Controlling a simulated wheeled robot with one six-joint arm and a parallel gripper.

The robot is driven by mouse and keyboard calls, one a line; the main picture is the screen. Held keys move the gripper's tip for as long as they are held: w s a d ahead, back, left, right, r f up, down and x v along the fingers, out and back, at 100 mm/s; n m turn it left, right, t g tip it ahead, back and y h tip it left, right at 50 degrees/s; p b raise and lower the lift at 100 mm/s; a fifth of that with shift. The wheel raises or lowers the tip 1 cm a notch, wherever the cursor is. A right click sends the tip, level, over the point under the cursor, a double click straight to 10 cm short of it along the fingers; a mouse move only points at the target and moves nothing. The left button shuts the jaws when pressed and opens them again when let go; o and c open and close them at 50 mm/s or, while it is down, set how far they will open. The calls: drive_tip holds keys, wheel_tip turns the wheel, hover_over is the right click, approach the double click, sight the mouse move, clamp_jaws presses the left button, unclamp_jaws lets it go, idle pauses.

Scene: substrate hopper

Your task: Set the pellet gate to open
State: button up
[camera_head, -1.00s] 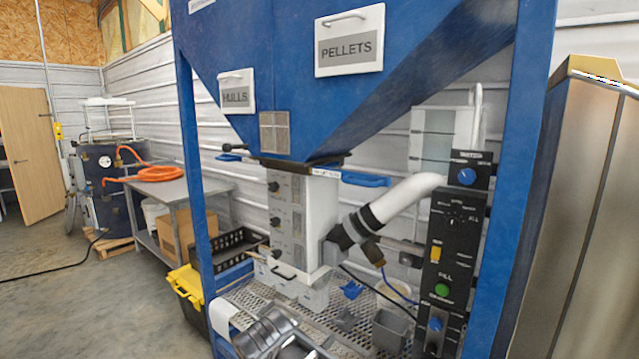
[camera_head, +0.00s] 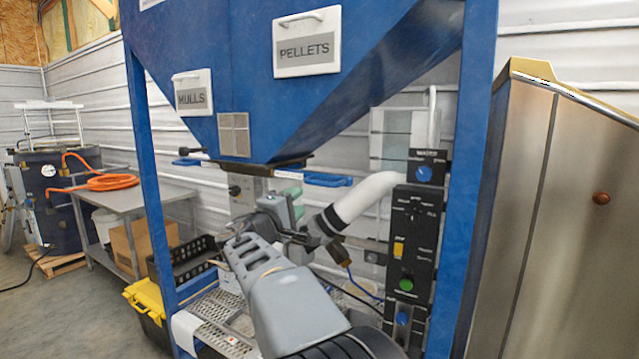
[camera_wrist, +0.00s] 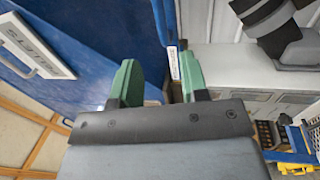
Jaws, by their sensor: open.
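The blue pellet gate handle (camera_head: 327,179) sticks out to the right under the hopper, below the PELLETS sign (camera_head: 305,46). My gripper (camera_head: 291,202) is open, just below and left of that handle in the head view, apart from it as far as I can see. In the wrist view, my gripper's (camera_wrist: 158,80) green fingertips stand apart. A narrow blue part with a small white label (camera_wrist: 174,62) shows between and beyond them. I cannot tell for certain whether it is the handle. The PELLETS sign (camera_wrist: 38,45) is partly visible at the left there.
Another blue handle (camera_head: 187,162) sits at the left, below the HULLS sign (camera_head: 193,92). A white pipe (camera_head: 365,198) and a black control panel (camera_head: 408,250) stand to the right. Blue frame posts (camera_head: 470,190) flank the work space. A steel cabinet (camera_head: 550,220) is at far right.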

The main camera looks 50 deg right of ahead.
sight(318, 185)
drive_tip(key=p+x, duration=0.4)
drive_tip(key=x, duration=0.7)
drive_tip(key=shift+d, duration=0.3)
drive_tip(key=shift+c, duration=0.3)
clamp_jaws()
drive_tip(key=shift+f, duration=0.1)
